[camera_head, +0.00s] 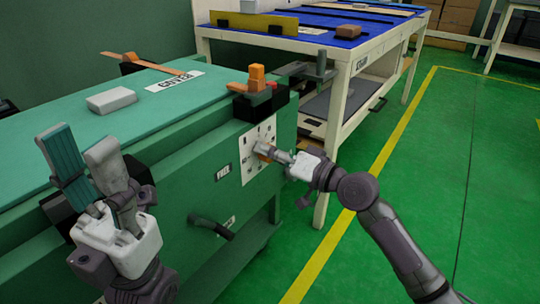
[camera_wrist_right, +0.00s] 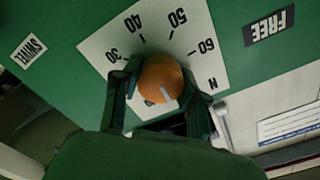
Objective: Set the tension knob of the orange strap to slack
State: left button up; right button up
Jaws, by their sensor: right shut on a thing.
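The orange knob (camera_wrist_right: 160,80) sits on a white dial plate (camera_wrist_right: 97,44) marked 30, 40, 50, 60 and N. A pale mark on the knob's face lies toward the lower right in the wrist view. My right gripper (camera_head: 266,152) is shut on the knob, a finger on each side; it also shows in the wrist view (camera_wrist_right: 162,88). The gripper hides the lower part of the dial. The plate (camera_head: 258,136) is on the green bench's end face. My left gripper (camera_head: 80,143) is open and empty.
A grey block (camera_head: 112,100) lies on the green bench top. An orange block (camera_head: 257,74) stands on a dark fitting at the bench corner. A dark handle (camera_head: 210,227) sticks out below the dial. A blue-topped table stands behind; the green floor at right is clear.

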jog(key=shift+f, duration=0.15)
dwell(0.3)
jog(key=o, duration=1.1)
jog(key=shift+o, duration=0.2)
jog(key=shift+d, duration=0.1)
jog(key=v, duration=1.2)
